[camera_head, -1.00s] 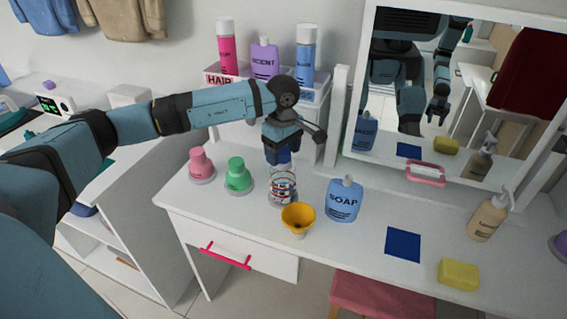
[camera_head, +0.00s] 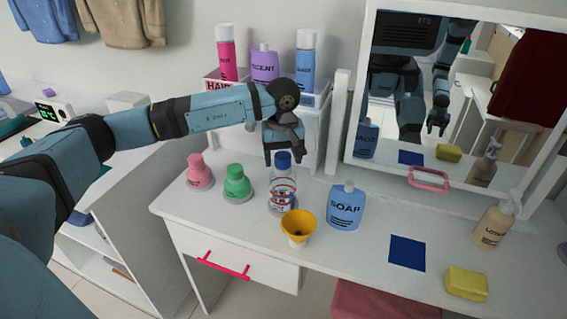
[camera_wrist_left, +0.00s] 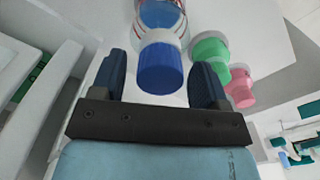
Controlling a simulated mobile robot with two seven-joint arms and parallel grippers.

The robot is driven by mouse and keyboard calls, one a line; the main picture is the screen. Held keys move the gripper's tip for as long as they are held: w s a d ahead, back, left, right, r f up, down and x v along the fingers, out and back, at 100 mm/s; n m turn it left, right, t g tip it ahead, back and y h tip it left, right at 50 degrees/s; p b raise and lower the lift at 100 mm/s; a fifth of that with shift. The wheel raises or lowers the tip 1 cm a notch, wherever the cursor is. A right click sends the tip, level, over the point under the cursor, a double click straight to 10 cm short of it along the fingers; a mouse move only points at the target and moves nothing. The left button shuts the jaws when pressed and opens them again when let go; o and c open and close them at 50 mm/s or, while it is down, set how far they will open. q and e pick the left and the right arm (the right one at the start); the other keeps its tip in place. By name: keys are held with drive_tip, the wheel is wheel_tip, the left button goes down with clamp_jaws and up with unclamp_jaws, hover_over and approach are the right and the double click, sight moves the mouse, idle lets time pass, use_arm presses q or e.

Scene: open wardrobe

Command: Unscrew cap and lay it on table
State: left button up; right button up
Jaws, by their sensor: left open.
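A clear bottle (camera_head: 282,194) with red and blue markings stands upright on the white table (camera_head: 350,262). Its blue cap (camera_head: 283,160) is on top of it. In the left wrist view the cap (camera_wrist_left: 160,68) lies between the two fingers, with a gap on each side. My left gripper (camera_head: 283,153) is open around the cap, and its fingers point down from above. The left wrist view also shows the open left gripper (camera_wrist_left: 160,75). My right gripper is seen only as a reflection, if at all.
A yellow funnel (camera_head: 298,227) stands just in front of the bottle. A green bottle (camera_head: 237,183) and a pink bottle (camera_head: 199,173) stand to its left, a blue soap bottle (camera_head: 346,206) to its right. A blue square (camera_head: 407,253) and yellow sponge (camera_head: 466,284) lie farther right.

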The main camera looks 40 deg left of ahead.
use_arm(q)
drive_tip(key=c, duration=1)
drive_tip(key=shift+o, duration=0.2)
drive_tip(key=n, duration=0.4)
drive_tip(key=shift+n+p, duration=0.3)
drive_tip(key=shift+p, duration=0.05)
drive_tip(key=n, duration=0.4)
drive_tip(key=shift+r+n+p, duration=0.1)
drive_tip(key=shift+n+p, duration=0.2)
drive_tip(key=shift+p, duration=0.05)
drive_tip(key=n+p, duration=0.1)
drive_tip(key=n, duration=0.3)
drive_tip(key=shift+n, duration=0.3)
drive_tip(key=n, duration=0.3)
drive_tip(key=shift+n, duration=0.3)
drive_tip(key=o, duration=1.1)
drive_tip(key=shift+c, duration=0.2)
drive_tip(key=shift+c, duration=0.5)
